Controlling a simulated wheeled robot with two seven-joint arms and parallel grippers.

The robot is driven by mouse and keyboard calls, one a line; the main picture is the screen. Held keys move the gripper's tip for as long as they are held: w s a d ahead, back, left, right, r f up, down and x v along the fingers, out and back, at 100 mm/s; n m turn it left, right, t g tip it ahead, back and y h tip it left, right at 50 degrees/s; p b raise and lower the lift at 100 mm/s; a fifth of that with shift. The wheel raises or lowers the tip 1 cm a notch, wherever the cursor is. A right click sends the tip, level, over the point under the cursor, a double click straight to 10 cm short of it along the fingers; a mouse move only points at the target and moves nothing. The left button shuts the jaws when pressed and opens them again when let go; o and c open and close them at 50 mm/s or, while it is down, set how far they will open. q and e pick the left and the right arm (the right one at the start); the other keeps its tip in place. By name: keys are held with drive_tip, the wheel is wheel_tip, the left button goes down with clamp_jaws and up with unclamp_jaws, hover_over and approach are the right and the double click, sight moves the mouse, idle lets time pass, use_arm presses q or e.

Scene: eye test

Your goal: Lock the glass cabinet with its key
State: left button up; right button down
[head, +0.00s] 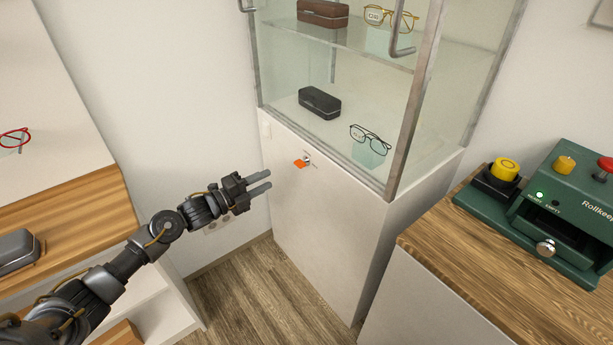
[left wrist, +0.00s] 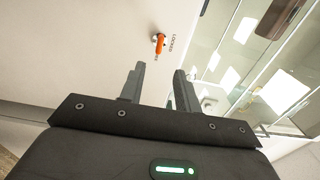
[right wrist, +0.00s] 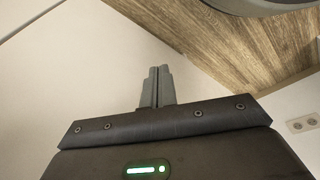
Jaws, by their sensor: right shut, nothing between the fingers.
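The glass cabinet (head: 330,222) has a white base below glass walls with grey metal edges. An orange-headed key (head: 300,163) sits at the lock on the upper front of the base; it also shows in the left wrist view (left wrist: 159,46), beside small lettering. My left gripper (head: 265,181) is left of and below the key, apart from it. In the left wrist view its fingers (left wrist: 159,73) are spread and empty, with the key beyond them. My right gripper (right wrist: 158,72) is shut and empty in the right wrist view, outside the head view.
Black glasses (head: 370,138) and a dark case (head: 320,102) lie inside the cabinet. A green machine (head: 562,225) stands on a wood-topped counter (head: 470,238) at right. A wooden shelf unit (head: 75,205) is at left. Bare floor lies between it and the cabinet.

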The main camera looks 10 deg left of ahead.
sight(296, 165)
use_arm(q)
drive_tip(key=x, duration=1)
drive_tip(key=shift+w+d, duration=0.2)
drive_tip(key=shift+w, duration=0.15)
clamp_jaws()
